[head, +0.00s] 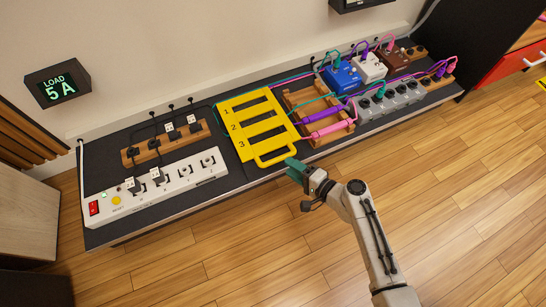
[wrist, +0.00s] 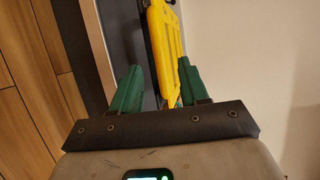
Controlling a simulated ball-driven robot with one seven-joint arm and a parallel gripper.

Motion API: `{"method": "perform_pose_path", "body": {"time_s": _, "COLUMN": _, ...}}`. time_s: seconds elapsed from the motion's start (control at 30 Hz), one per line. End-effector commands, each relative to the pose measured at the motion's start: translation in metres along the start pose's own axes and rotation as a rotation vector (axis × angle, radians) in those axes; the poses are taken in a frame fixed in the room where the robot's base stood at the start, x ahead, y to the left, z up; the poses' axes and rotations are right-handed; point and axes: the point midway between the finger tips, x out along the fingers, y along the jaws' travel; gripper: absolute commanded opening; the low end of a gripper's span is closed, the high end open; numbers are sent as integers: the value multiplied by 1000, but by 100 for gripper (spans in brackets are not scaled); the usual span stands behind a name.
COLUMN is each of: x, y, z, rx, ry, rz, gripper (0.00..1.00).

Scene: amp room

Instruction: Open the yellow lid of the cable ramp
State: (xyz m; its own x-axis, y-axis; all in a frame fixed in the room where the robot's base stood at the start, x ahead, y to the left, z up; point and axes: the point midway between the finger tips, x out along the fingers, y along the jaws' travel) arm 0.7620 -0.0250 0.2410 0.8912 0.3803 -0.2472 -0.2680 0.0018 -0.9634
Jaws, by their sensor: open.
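The yellow lid (head: 237,137) of the cable ramp lies roughly flat on the dark board. It has several long slots marked 1, 2 and 3, and a looped handle (head: 275,153) on its near edge. My gripper (head: 294,166) is close to the handle's right end, just off the board's front edge. In the wrist view the two green fingers (wrist: 158,85) stand apart. Part of the yellow lid (wrist: 166,45) shows beyond and between them, near the right finger. I cannot tell whether a finger touches the handle.
A wooden tray (head: 288,103) with purple and pink cables is right of the lid. A white power strip (head: 180,178) and a wooden socket block (head: 160,149) are left. Pedals, including a blue one (head: 343,77), stand further right. The wooden floor (head: 230,255) in front is clear.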

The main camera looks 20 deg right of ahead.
Motion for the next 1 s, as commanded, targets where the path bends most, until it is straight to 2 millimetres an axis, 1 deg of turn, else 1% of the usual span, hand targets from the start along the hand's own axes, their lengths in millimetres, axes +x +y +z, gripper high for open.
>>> {"method": "perform_pose_path", "body": {"time_s": 0.03, "x": 11, "y": 2, "z": 0, "rx": -1, "ry": -4, "rz": -2, "gripper": 44}}
{"method": "perform_pose_path", "body": {"time_s": 0.2, "x": 43, "y": 3, "z": 0, "rx": -2, "ry": -4, "rz": -1, "gripper": 44}}
{"method": "perform_pose_path", "body": {"time_s": 0.4, "x": 72, "y": 2, "z": 1, "rx": -2, "ry": -4, "rz": 0, "gripper": 44}}
{"method": "perform_pose_path", "body": {"time_s": 0.6, "x": 84, "y": 0, "z": 1, "rx": -2, "ry": -3, "rz": 0, "gripper": 44}}
{"method": "perform_pose_path", "body": {"time_s": 0.87, "x": 85, "y": 0, "z": 1, "rx": -2, "ry": -3, "rz": 1, "gripper": 44}}
{"method": "perform_pose_path", "body": {"time_s": 0.9, "x": 85, "y": 0, "z": 1, "rx": -2, "ry": -3, "rz": 1, "gripper": 43}}
{"method": "perform_pose_path", "body": {"time_s": 1.0, "x": 85, "y": 0, "z": 1, "rx": -2, "ry": -3, "rz": 1, "gripper": 34}}
